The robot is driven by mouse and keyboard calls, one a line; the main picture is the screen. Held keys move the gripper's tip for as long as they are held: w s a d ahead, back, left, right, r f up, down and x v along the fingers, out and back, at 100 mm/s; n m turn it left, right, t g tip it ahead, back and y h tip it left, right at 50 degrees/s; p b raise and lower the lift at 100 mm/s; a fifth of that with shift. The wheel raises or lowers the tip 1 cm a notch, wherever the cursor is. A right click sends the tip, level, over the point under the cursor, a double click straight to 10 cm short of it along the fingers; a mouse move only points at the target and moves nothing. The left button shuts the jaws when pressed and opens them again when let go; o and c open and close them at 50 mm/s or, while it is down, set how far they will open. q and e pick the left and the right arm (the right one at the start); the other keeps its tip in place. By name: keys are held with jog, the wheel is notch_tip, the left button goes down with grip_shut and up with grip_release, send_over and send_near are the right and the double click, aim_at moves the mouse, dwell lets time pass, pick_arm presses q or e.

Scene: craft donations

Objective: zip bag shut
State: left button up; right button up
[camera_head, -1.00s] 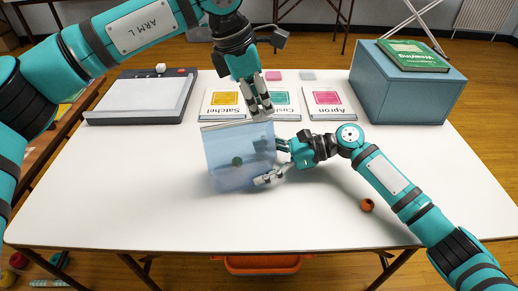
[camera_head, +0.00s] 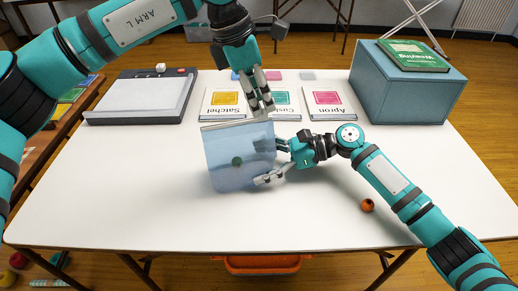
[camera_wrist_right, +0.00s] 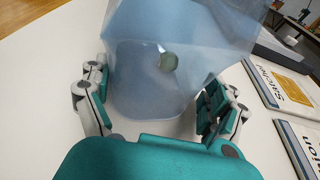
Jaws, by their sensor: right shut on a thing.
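A clear bluish zip bag (camera_head: 239,155) stands upright near the middle of the table, with a pale strip along its top edge. A dark green ball (camera_head: 237,161) shows inside it, and also in the right wrist view (camera_wrist_right: 168,61). My right gripper (camera_head: 268,164) is shut on the bag from its right side; the wrist view shows the bag between its fingers (camera_wrist_right: 160,112). My left gripper (camera_head: 261,108) points down by the bag's top right corner, its fingers slightly apart and apparently empty. Whether the zip is closed is too small to tell.
Satchel (camera_head: 224,102), Cushion (camera_head: 285,101) and Apron (camera_head: 329,102) cards lie behind the bag. A blue box (camera_head: 410,92) with a green book (camera_head: 412,56) stands back right, a grey paper trimmer (camera_head: 140,97) back left. An orange bead (camera_head: 367,205) lies front right. The front left is clear.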

pick_arm(q)
jog(key=shift+r, duration=2.8)
pick_arm(e)
jog(key=o, duration=0.6)
jog(key=shift+c, duration=0.2)
